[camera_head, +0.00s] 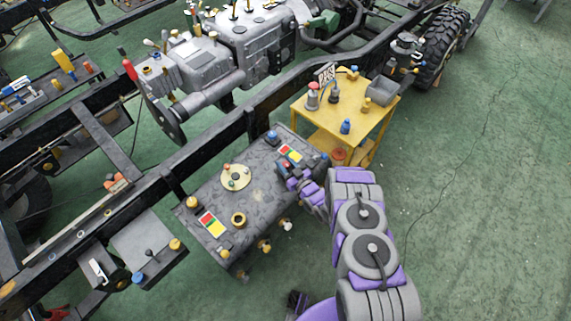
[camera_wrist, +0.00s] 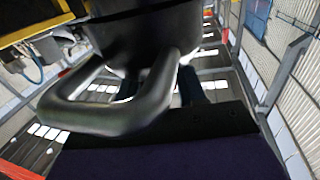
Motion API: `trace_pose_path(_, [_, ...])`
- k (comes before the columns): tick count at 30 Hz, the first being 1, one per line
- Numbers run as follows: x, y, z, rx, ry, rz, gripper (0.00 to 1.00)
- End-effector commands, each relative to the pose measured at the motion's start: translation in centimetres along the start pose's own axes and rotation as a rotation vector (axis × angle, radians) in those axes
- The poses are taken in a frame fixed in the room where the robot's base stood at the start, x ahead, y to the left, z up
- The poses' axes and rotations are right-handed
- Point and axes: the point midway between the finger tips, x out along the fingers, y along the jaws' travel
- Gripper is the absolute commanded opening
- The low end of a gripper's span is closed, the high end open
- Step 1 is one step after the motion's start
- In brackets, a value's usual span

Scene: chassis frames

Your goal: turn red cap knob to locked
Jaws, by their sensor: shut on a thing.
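My gripper (camera_head: 290,174), purple and dark, reaches the right end of a dark grey box (camera_head: 205,187) on the chassis in the head view. In the wrist view a dark, thick looped handle (camera_wrist: 110,105) and a black round body (camera_wrist: 150,35) fill the picture just beyond the dark gripper edge (camera_wrist: 160,130). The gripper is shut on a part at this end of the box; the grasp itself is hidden. I cannot make out a red cap at the grasp, nor the knob's turned position. A round cream plate (camera_head: 235,177) with small coloured knobs lies on the box top.
A yellow cart (camera_head: 370,121) stands just behind my arm and carries a red-capped item (camera_head: 313,92) and a blue item (camera_head: 346,126). Black chassis rails (camera_head: 212,148) run diagonally behind the box. A tyre (camera_head: 441,48) stands at the back right.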

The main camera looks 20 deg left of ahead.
Motion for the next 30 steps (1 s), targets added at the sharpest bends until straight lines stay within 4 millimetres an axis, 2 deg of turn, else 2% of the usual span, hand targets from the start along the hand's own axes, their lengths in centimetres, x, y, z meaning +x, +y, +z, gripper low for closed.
trace_pose_path(1, [0.0,-0.02,0.01,0.0,0.0,0.0,0.28])
trace_pose_path(7, [-0.01,-0.03,0.02,0.0,0.0,0.0,0.09])
trace_pose_path(20, [-0.01,-0.3,0.21,0.002,-0.006,0.085,0.09])
trace_pose_path(30, [0.06,-0.45,0.21,-0.001,-0.005,0.326,0.09])
